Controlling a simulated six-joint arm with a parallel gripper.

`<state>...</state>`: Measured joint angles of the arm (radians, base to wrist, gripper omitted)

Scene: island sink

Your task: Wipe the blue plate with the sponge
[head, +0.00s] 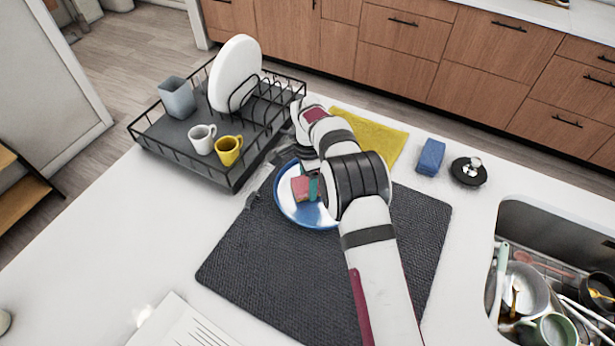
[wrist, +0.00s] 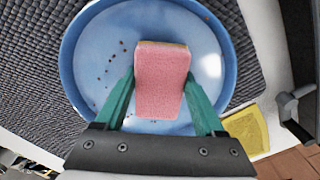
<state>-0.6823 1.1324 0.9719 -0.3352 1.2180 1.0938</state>
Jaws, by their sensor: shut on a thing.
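The blue plate (wrist: 88,40) lies on the dark mat and fills much of the wrist view. Small dark specks show on its left half. In the head view the plate (head: 290,208) is partly hidden behind my arm. My gripper (wrist: 160,88) is shut on a pink sponge (wrist: 162,85) with a yellowish layer at its far edge, held over the middle of the plate. The sponge also shows in the head view (head: 299,189). I cannot tell whether the sponge touches the plate.
A black dish rack (head: 235,180) with a white plate, a grey cup and two mugs stands at the left. A yellow cloth (head: 378,132), a blue sponge-like block (head: 430,157) and the sink (head: 510,212) full of dishes are to the right. The dark mat (head: 250,265) is clear at front left.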

